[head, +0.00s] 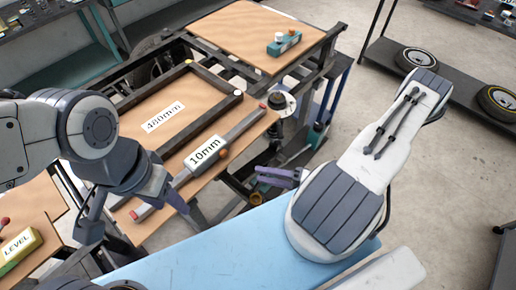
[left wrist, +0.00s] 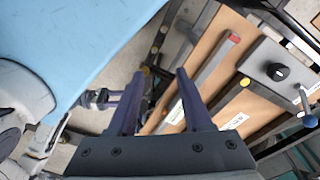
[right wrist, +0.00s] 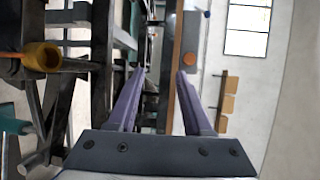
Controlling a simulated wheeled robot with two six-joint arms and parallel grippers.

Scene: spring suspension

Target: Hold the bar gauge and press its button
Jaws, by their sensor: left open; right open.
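The bar gauge (head: 238,133) is a long grey bar with red ends and a white "10mm" label. It lies along the tan board, with an orange-brown round button (head: 223,153) beside the label. In the left wrist view, a grey bar with a red end (left wrist: 217,62), apparently the gauge, lies beyond my fingertips. My left gripper (head: 135,213) is open and empty near the gauge's near end, apparently above it. My right gripper (head: 268,177) is open and empty, right of the board's edge. A round brown spot (right wrist: 189,59) shows beside its finger; I cannot tell if it is the button.
A dark frame with a "480mm" label (head: 162,116) lies beside the gauge. A teal box (head: 284,42) sits on the far board. A yellow "LEVEL" box (head: 18,248) is at lower left. Dark metal struts and a spring assembly (head: 280,103) stand right of the board.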

